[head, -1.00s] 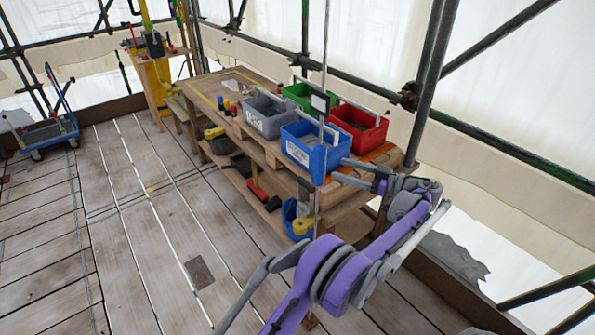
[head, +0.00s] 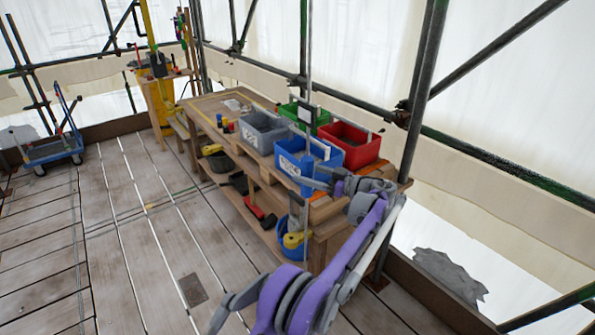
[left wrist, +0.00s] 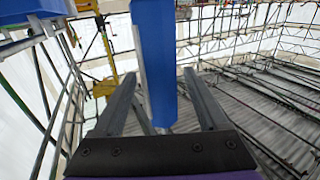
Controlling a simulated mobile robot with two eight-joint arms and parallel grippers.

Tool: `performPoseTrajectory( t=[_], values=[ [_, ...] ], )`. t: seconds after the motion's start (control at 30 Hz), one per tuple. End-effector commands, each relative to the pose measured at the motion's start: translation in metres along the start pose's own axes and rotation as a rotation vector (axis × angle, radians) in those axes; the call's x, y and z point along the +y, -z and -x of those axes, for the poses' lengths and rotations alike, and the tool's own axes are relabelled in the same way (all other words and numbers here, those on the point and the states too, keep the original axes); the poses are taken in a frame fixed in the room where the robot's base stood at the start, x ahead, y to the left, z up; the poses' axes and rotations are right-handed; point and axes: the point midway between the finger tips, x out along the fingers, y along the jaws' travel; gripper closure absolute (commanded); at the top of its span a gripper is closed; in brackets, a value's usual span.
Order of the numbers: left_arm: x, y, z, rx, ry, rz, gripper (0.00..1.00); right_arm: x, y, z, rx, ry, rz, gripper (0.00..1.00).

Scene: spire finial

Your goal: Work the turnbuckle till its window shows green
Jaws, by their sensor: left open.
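My left gripper (head: 312,178) is in front of the blue crate (head: 291,168) at the near end of the workbench. In the left wrist view its two fingers (left wrist: 160,76) are apart, with a blue upright part (left wrist: 154,40) showing between them; I cannot tell if they touch it. A thin upright rod (head: 309,45) with a dark-framed pale plate (head: 306,112) stands in line with the crates. I cannot make out a turnbuckle or a green window. My right gripper is not in view.
The workbench (head: 205,101) also carries a grey crate (head: 262,138), a green crate (head: 322,116) and a red crate (head: 362,149). A yellow post (head: 148,25) stands at the back left. A blue trolley (head: 55,151) is at the far left. The plank floor left of the bench is largely clear.

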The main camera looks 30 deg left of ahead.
Motion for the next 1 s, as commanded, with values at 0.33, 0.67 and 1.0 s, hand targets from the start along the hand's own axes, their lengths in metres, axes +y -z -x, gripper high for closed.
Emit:
performPoseTrajectory(
  t=[0.33, 0.67, 1.0],
  values=[
    [0.0, 0.0, -0.032, 0.0, 0.001, 0.0, 0.24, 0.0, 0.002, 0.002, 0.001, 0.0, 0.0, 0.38],
    [0.0, 0.0, -0.032, 0.0, 0.0, 0.0, 0.4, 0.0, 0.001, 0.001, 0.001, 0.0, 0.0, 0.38],
    [0.0, 0.0, -0.031, 0.0, 0.0, 0.0, 1.0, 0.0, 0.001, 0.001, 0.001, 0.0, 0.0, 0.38]
  ],
)
